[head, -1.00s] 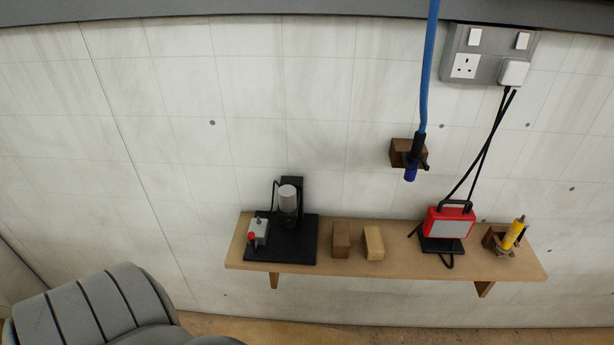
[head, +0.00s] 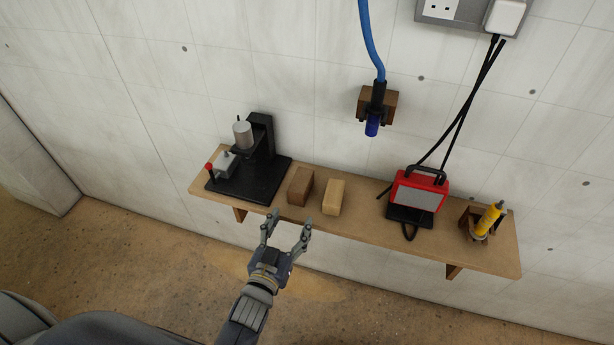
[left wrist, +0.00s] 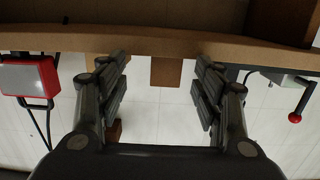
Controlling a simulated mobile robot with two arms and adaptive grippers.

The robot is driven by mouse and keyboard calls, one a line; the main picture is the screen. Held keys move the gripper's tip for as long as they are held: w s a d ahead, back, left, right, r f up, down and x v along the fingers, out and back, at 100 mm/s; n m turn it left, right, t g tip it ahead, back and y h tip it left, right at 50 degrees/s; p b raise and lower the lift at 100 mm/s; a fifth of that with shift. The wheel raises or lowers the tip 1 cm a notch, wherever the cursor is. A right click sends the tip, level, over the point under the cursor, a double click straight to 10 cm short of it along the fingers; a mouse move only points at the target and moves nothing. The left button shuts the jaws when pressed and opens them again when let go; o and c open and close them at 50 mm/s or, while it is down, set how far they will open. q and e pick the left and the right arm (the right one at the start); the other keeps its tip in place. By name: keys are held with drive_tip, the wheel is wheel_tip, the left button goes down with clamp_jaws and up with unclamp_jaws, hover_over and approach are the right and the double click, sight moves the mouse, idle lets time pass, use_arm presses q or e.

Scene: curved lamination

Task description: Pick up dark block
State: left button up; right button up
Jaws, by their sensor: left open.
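The dark brown block (head: 300,186) stands on the wooden shelf, between the black press stand and a lighter block (head: 334,197). My left gripper (head: 287,230) is open and empty, in front of the shelf's front edge and apart from the dark block, with its fingers pointing toward the shelf. In the left wrist view, which looks upside down, the dark block (left wrist: 166,72) shows between the open fingers, beyond the shelf edge. The lighter block is partly hidden there behind a finger. My right gripper is not in view.
The shelf (head: 365,226) is fixed to the wall. The black press stand (head: 262,180) with a red-knobbed lever is left of the blocks. A red lamp (head: 418,192) and a yellow tube (head: 489,219) are to the right. A blue hose (head: 372,45) hangs above.

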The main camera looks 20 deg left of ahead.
sight(296, 198)
use_arm(q)
drive_tip(key=shift+w+a+r, duration=0.15)
drive_tip(key=shift+r, duration=0.4)
drive_tip(key=shift+w+a+r, duration=0.1)
drive_tip(key=shift+w+r, duration=0.05)
drive_tip(key=shift+r, duration=0.35)
drive_tip(key=shift+w+a, duration=0.1)
drive_tip(key=shift+w, duration=0.75)
drive_tip(key=w, duration=0.3)
drive_tip(key=shift+w+f, duration=0.25)
drive_tip(key=shift+w, duration=0.75)
drive_tip(key=w, duration=0.3)
drive_tip(key=shift+w+p, duration=0.15)
drive_tip(key=shift+p, duration=0.2)
drive_tip(key=shift+w+f, duration=0.1)
drive_tip(key=shift+w, duration=0.45)
drive_tip(key=c, duration=1.2)
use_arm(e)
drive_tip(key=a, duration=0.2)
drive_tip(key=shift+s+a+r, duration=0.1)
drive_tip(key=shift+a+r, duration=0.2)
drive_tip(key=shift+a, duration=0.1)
